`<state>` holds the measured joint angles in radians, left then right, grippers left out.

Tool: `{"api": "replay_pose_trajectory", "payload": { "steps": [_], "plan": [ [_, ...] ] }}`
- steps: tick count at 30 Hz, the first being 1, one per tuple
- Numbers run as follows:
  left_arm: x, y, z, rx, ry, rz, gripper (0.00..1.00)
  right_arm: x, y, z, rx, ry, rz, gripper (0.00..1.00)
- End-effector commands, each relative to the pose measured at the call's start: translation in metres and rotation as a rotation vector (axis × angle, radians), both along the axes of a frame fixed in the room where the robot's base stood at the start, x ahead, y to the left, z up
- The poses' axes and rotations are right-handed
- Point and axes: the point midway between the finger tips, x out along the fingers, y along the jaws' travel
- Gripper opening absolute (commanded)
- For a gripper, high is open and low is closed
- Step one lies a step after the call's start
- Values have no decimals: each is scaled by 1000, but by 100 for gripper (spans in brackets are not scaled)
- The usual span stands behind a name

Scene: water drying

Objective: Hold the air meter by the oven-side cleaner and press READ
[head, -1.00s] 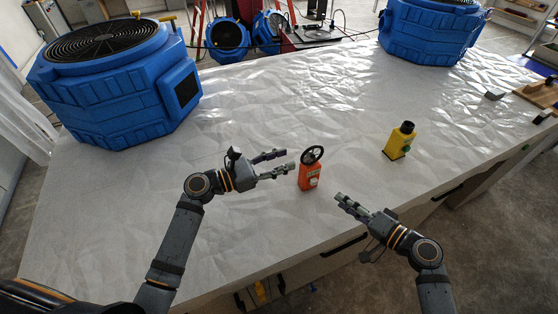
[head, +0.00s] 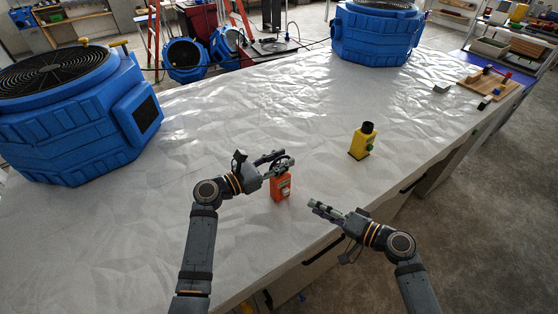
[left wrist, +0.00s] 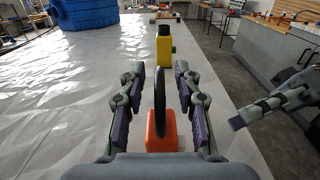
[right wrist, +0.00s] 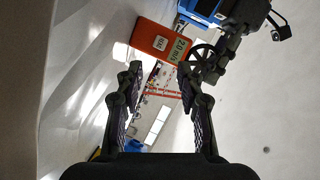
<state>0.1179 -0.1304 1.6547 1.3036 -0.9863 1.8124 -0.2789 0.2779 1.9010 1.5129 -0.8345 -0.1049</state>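The air meter is an orange box (head: 280,188) with a black ring-shaped fan wheel (left wrist: 160,92) on top, upright on the table. My left gripper (head: 277,161) is at the wheel. In the left wrist view its fingers are apart, one on each side of the wheel, with gaps showing. My right gripper (head: 313,206) is open and empty, right of and in front of the meter. In the right wrist view the meter (right wrist: 155,42) shows a pale display and a smaller label. A big blue cleaner (head: 75,115) with a round black grille stands at the left; another (head: 375,38) stands at the back.
A yellow device (head: 361,142) with a black top stands upright to the right of the meter. A wooden board (head: 489,81) lies at the table's far right. The wrinkled white tabletop (head: 190,150) is otherwise clear around the meter. The table's edge runs near my right gripper.

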Motion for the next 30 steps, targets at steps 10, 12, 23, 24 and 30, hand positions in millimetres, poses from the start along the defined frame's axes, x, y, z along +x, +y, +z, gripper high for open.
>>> {"api": "replay_pose_trajectory", "payload": {
  "steps": [10, 12, 23, 24, 30],
  "plan": [
    [0, 0, 0, 0, 0, 0, 0, 0, 0, 0, 0, 0, 0, 38],
    [0, 0, 0, 0, 0, 0, 0, 0, 0, 0, 0, 0, 0, 32],
    [0, 0, 0, 0, 0, 0, 0, 0, 0, 0, 0, 0, 0, 0],
    [0, 0, 0, 0, 0, 0, 0, 0, 0, 0, 0, 0, 0, 0],
    [0, 0, 0, 0, 0, 0, 0, 0, 0, 0, 0, 0, 0, 0]
  ]
}}
